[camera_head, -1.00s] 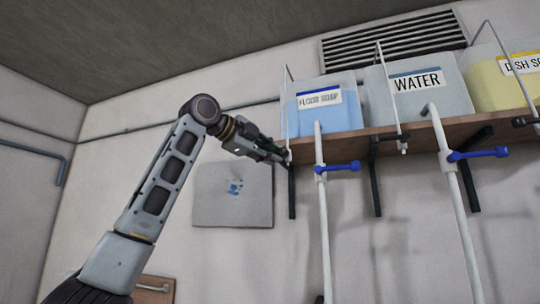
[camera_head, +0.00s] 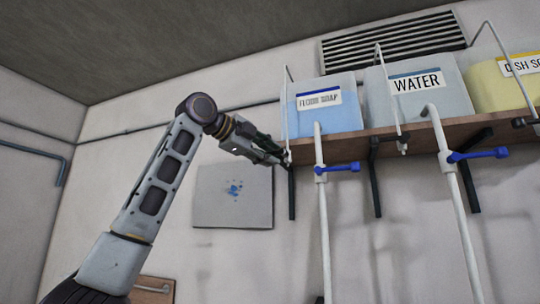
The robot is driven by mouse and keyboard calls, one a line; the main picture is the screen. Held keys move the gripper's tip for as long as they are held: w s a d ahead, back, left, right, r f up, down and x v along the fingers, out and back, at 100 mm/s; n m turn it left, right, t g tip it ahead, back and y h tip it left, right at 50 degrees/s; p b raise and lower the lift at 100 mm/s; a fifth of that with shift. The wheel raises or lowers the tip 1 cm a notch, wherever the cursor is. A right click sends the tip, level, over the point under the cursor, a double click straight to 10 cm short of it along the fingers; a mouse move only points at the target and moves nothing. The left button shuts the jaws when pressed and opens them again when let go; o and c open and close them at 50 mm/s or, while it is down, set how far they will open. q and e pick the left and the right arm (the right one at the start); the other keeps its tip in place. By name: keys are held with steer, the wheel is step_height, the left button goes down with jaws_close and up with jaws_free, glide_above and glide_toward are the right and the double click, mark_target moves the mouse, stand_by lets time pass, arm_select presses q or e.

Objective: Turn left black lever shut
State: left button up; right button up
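The left black lever is not clearly visible; my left gripper covers the spot on the thin white pipe (camera_head: 286,100) in front of the floor soap drum (camera_head: 330,115). My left gripper (camera_head: 281,159) reaches in from the left, its fingertips at the lower end of that pipe, just under the shelf edge. I cannot tell whether the fingers are closed on the lever or only beside it. Similar black levers show dark on the pipes at the water drum (camera_head: 418,104) and the yellow dish soap drum (camera_head: 500,86). My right gripper is out of view.
The drums stand on a brown wooden shelf (camera_head: 436,131) with black brackets (camera_head: 292,193). Thicker white pipes with blue levers (camera_head: 343,167) (camera_head: 485,154) rise in front. A grey panel (camera_head: 232,205) hangs on the wall below my gripper.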

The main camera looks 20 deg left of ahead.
arm_select(q)
steer(key=v, duration=1.1)
steer(key=shift+f, duration=0.1)
stand_by(0.5)
